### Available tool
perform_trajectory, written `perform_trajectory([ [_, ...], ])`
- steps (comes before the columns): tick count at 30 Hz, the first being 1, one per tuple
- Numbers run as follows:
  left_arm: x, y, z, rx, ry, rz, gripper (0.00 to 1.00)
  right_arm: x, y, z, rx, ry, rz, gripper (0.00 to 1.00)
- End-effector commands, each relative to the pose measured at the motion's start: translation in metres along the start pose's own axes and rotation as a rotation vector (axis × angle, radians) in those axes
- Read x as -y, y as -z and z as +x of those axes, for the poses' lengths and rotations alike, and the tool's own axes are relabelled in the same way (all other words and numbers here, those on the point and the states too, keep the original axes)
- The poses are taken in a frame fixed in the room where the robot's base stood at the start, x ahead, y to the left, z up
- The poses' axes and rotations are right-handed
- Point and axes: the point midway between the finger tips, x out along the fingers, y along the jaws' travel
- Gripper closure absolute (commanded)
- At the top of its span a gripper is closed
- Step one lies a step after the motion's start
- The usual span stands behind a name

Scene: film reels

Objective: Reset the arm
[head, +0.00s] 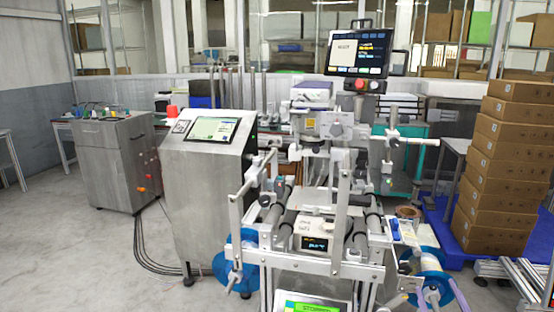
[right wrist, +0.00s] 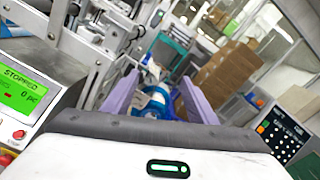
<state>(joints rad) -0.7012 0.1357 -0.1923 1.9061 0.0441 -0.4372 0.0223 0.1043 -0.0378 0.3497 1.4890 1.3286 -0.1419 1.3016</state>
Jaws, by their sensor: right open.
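My right gripper (head: 422,293) shows at the bottom right of the head view, its purple fingers spread apart. The fingers also show in the right wrist view (right wrist: 160,80), open with a gap between them. A blue film reel with a pale core (head: 432,262) is on the machine's right side, just beyond the fingers. In the right wrist view the blue reel (right wrist: 162,107) appears between the fingers; I cannot tell whether they touch it. Another blue reel (head: 222,265) is on the machine's left side. My left gripper is not in view.
The machine frame (head: 345,215) with rollers stands directly ahead, under a monitor (head: 358,52). A steel cabinet with a screen (head: 205,190) stands to its left. Stacked cartons (head: 500,165) stand on a blue pallet at right. The floor (head: 60,255) at left is clear.

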Motion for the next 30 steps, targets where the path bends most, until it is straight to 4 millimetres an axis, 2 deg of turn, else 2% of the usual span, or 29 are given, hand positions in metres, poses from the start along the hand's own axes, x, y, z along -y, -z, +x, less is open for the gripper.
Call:
perform_trajectory([
  [4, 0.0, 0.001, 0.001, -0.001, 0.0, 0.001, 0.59, -0.034, 0.016, -0.026, -0.011, -0.102, -0.311, 0.47],
  [8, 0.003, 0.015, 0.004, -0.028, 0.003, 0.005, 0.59, -0.062, 0.03, -0.051, -0.005, -0.195, -0.583, 0.47],
  [10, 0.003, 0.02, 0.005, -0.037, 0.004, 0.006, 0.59, -0.078, 0.039, -0.066, 0.006, -0.25, -0.737, 0.47],
  [14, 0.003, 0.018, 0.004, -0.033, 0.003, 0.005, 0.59, -0.113, 0.059, -0.104, 0.048, -0.376, -1.062, 0.47],
  [17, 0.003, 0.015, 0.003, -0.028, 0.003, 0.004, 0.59, -0.145, 0.079, -0.148, 0.121, -0.506, -1.379, 0.47],
  [21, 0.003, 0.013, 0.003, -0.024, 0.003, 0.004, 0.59, -0.19, 0.11, -0.232, 0.324, -0.718, -1.899, 0.47],
  [24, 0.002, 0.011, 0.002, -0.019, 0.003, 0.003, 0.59, -0.21, 0.125, -0.285, 0.503, -0.83, -2.197, 0.47],
  [27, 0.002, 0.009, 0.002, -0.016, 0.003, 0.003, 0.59, -0.22, 0.133, -0.324, 0.658, -0.895, -2.401, 0.47],
  [30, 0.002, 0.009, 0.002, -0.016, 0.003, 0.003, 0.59, -0.225, 0.136, -0.346, 0.759, -0.924, -2.516, 0.47],
])
